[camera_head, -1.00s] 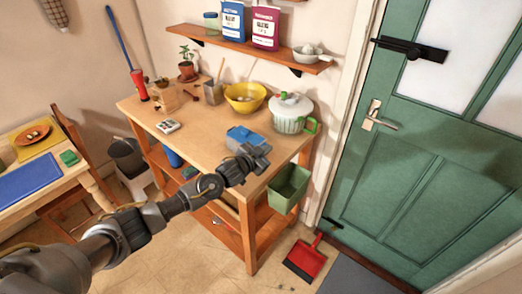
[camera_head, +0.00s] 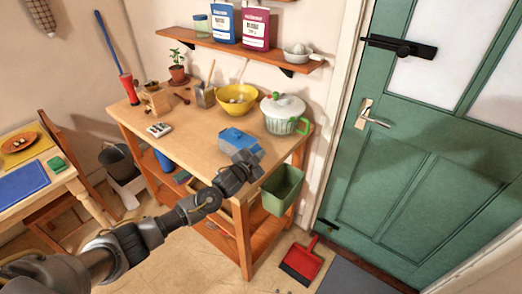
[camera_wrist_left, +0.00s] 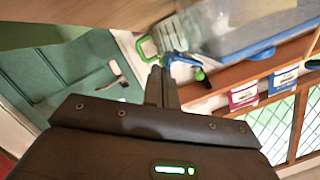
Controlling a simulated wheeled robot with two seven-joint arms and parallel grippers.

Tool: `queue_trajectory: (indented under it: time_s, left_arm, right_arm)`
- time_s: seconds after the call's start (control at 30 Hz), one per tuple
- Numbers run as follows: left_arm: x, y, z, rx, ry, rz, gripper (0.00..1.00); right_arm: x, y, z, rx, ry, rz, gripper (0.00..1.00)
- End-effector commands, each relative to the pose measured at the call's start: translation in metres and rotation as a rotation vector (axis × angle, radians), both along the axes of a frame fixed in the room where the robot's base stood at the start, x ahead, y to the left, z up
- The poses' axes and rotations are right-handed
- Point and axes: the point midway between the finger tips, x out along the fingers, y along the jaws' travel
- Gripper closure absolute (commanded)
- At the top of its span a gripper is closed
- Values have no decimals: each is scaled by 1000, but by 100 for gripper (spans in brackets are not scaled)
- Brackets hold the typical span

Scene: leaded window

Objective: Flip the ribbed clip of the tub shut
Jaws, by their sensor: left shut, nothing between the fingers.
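The tub (camera_head: 238,141) with a blue lid stands near the front right of the wooden bench. My left gripper (camera_head: 249,161) is shut and empty at the tub's front right side, close to it. I cannot tell whether they touch. In the left wrist view, the tub's pale body (camera_wrist_left: 250,22) and blue lid edge (camera_wrist_left: 252,51) show upside down at the upper right, beyond the shut fingers (camera_wrist_left: 161,88). My right gripper is not in view.
A white ribbed pot with a green handle (camera_head: 283,117) stands right of the tub, with a yellow bowl (camera_head: 240,101) behind. A green bin (camera_head: 283,188) hangs at the bench's right end. The bench top (camera_head: 190,137) left of the tub is mostly clear.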

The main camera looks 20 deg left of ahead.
Motion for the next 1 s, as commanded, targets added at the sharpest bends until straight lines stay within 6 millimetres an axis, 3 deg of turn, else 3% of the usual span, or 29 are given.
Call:
queue_trajectory:
  time_s: [0.57, 0.87, 0.9, 1.0]
  left_arm:
    - [0, -1, 1, -1, 1, -1, 100]
    - [-7, -28, 41, -4, 1, -4, 100]
    - [-16, -23, 29, -2, 3, -3, 100]
    - [-36, -17, 32, -1, 1, -4, 100]
  right_arm:
    - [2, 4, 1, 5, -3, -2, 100]
    - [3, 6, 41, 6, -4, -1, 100]
    - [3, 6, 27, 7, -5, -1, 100]
    - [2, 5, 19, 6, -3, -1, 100]
